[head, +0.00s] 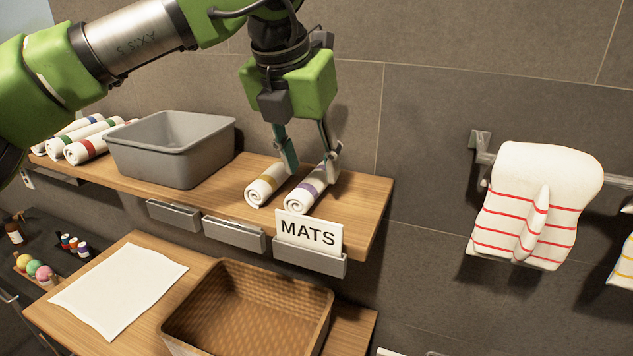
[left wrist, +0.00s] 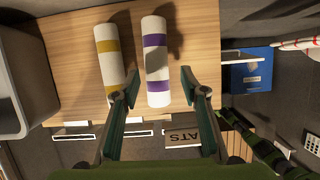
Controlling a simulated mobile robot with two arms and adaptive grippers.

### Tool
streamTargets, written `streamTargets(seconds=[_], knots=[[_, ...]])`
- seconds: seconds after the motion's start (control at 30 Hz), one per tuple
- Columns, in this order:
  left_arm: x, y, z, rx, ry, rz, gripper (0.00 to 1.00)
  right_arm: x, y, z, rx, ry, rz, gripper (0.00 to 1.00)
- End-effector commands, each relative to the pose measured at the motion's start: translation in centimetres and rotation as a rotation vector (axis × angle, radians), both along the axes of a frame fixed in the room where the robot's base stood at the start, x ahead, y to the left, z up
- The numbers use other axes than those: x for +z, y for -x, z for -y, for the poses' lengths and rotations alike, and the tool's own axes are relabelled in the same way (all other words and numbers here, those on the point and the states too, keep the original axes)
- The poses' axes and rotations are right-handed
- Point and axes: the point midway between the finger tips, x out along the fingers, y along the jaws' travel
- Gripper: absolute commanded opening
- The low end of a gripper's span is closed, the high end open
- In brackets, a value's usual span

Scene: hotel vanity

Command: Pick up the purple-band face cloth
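The purple-band face cloth (head: 307,189) is a rolled white cloth with purple bands, lying at the right of the wooden shelf; it also shows in the left wrist view (left wrist: 155,62). A yellow-band rolled cloth (head: 265,185) lies just left of it, and it also shows in the left wrist view (left wrist: 110,58). My left gripper (head: 311,166) is open above the shelf, pointing down. In the left wrist view my left gripper (left wrist: 158,82) has one finger on each side of the purple-band cloth's near end. Contact cannot be told.
A grey bin (head: 172,150) stands left of the cloths, with more rolled cloths (head: 85,140) beyond it. A MATS sign (head: 308,234) stands at the shelf's front edge. A wicker basket (head: 250,310) sits below. A red-striped towel (head: 530,205) hangs at right.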

Motion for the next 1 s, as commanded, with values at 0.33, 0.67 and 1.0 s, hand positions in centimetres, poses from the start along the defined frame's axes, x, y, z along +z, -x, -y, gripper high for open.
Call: streamTargets(seconds=[0.33, 0.67, 1.0], knots=[[-3.8, -2.0, 0.5, 0.000, -0.002, -0.002, 0.40, 2.7, -1.5, 1.0, -0.005, 0.010, 0.022, 0.14], [-4.7, -2.2, 0.7, 0.000, 0.000, 0.001, 0.40, 2.7, -0.7, 0.5, -0.005, 0.005, 0.011, 0.14], [-4.6, -2.2, 0.7, 0.000, 0.000, 0.001, 0.13, 2.7, -0.6, -0.3, -0.004, -0.004, 0.009, 0.14]])
